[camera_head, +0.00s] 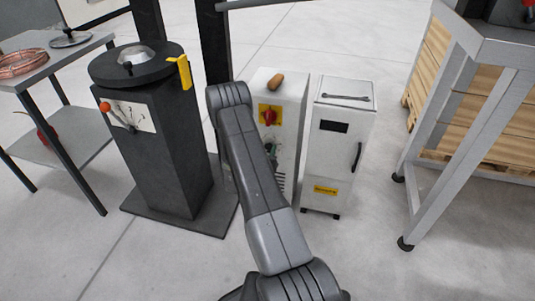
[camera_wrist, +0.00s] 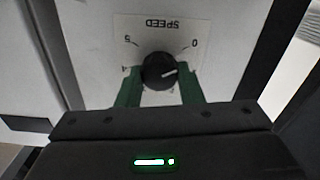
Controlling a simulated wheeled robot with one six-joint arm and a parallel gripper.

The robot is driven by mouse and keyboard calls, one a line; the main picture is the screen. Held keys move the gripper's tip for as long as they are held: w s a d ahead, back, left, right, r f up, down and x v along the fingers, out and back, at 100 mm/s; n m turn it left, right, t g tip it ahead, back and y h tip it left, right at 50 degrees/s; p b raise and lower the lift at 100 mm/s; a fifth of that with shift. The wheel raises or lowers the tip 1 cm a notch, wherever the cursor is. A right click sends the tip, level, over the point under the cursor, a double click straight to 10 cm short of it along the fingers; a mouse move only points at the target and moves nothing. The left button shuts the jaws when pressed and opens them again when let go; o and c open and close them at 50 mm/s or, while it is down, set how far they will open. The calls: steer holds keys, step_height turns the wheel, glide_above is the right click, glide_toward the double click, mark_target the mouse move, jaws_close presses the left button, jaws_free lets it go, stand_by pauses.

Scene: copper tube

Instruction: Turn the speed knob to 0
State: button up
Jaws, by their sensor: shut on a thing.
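The black round speed knob (camera_wrist: 158,70) sits on a white label plate (camera_wrist: 180,30) in the wrist view. The label appears upside down, with 5 at the upper left and 0 at the upper right. The knob's white pointer line points right, below the 0. My gripper (camera_wrist: 159,84) has its green fingers on either side of the knob and is shut on it. In the head view my arm covers the knob, and only a bit of green shows beside the arm on the white cabinet (camera_head: 291,110).
A second white cabinet (camera_head: 340,150) stands close on the right. A dark pedestal machine (camera_head: 160,150) stands left. A metal-framed table (camera_head: 450,130) is at far right.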

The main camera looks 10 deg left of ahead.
steer(key=shift+n+b, duration=0.4)
steer(key=shift+n, duration=0.3)
steer(key=o, duration=1)
steer(key=shift+c, duration=0.2)
steer(key=s+p, duration=0.2)
steer(key=s, duration=1.2)
steer(key=shift+a, duration=0.3)
steer(key=shift+w, duration=0.1)
